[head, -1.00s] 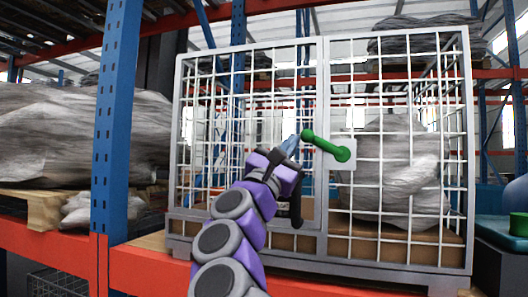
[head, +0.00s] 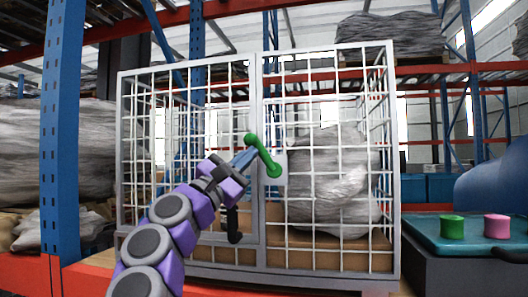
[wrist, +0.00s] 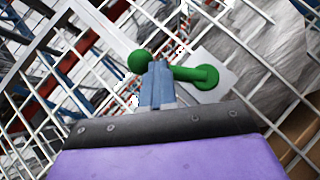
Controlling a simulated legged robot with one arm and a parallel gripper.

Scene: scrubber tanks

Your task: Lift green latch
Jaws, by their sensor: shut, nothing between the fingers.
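The green latch (head: 264,155) is a bar with a round knob at its upper left end and a round pivot at its lower right, on a pale plate (head: 277,176) of the white wire cage (head: 258,230). It slants down to the right. In the wrist view the green latch (wrist: 190,74) lies just beyond my fingertips. My gripper (head: 247,156) is shut and empty, its blue-grey fingers pressed together. In the wrist view my gripper (wrist: 158,70) overlaps the bar near the knob. I cannot tell whether they touch.
A wrapped grey bundle (head: 330,185) sits inside the cage. A blue rack post (head: 62,130) stands at left. At right a teal-topped box (head: 460,232) carries a green cylinder (head: 452,227) and a pink cylinder (head: 497,226). A black handle (head: 235,225) hangs below the arm.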

